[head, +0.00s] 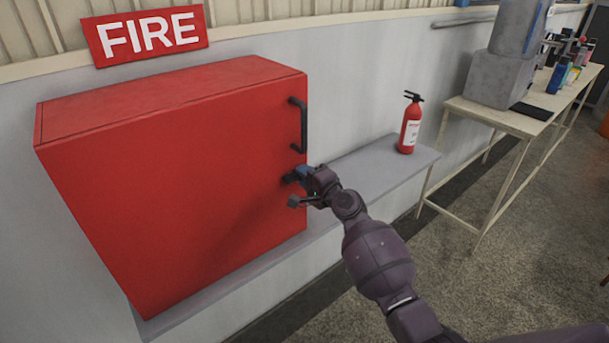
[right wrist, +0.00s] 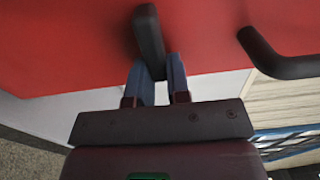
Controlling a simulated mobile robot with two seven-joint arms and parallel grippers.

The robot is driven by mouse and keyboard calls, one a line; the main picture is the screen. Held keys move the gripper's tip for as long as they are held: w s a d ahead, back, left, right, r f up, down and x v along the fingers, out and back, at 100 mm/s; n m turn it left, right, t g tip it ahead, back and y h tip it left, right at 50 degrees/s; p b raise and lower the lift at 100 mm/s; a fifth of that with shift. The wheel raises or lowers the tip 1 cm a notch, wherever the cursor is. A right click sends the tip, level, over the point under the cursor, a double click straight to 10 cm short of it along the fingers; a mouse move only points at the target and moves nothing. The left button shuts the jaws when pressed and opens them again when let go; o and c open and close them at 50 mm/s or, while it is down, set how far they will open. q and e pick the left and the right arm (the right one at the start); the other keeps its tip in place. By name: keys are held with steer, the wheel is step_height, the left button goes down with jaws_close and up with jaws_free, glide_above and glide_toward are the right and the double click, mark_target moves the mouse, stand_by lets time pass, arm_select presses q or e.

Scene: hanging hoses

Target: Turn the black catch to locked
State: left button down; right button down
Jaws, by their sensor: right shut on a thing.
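The black catch (right wrist: 149,40) is on the red cabinet door, below the black door handle (head: 299,124). In the right wrist view it is a dark bar standing between my two blue fingers, its lower end gripped. My right gripper (head: 300,174) is shut on the catch at the door's right edge; it also shows in the right wrist view (right wrist: 156,80). In the head view my fingers largely hide the catch. I cannot tell from the frames whether it is at locked. My left gripper is not in view.
The closed red cabinet (head: 190,180) stands on a grey ledge (head: 365,165) against the wall. A FIRE sign (head: 150,35) is above it. A red extinguisher (head: 410,125) stands on the ledge to the right. A table (head: 500,115) with bottles is farther right. The floor in front is clear.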

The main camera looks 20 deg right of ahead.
steer(key=c, duration=1.1)
jaws_free()
steer(key=shift+s, duration=0.15)
steer(key=v, duration=1)
steer(key=shift+s+d, duration=0.15)
steer(key=shift+s, duration=0.1)
